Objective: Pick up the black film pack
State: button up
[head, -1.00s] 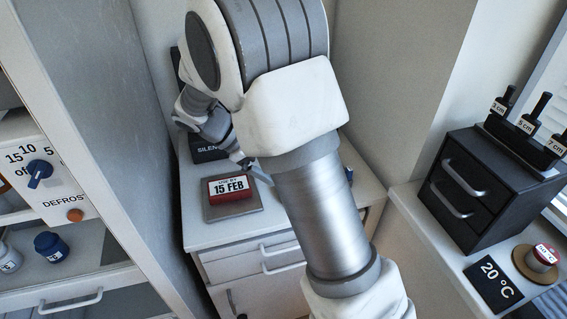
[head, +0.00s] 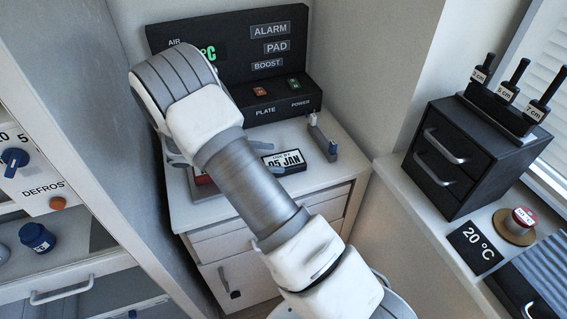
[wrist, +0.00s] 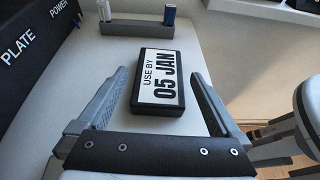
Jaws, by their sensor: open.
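The black film pack (head: 285,163), with a white label reading "USE BY 05 JAN", lies flat on the white cabinet top. In the wrist view the black film pack (wrist: 158,82) lies ahead of and between the fingers of my gripper (wrist: 160,75). My gripper is open and empty, one finger on each side, with a gap visible on both sides of the pack. In the head view my arm hides most of the gripper and comes close to the pack's left edge.
A red pack (head: 202,177) is partly hidden behind my arm. A black panel (head: 228,50) with a PLATE and POWER box stands behind. A grey holder (wrist: 137,28) with a white and a blue stick stands beyond the pack. A black drawer unit (head: 462,165) is at right.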

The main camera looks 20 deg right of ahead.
aim_at(292, 158)
jog(key=x, duration=0.6)
jog(key=shift+d+f, duration=0.15)
jog(key=shift+d, duration=0.05)
jog(key=c, duration=1.1)
jog(key=shift+c, duration=0.6)
jog(key=shift+r, duration=0.2)
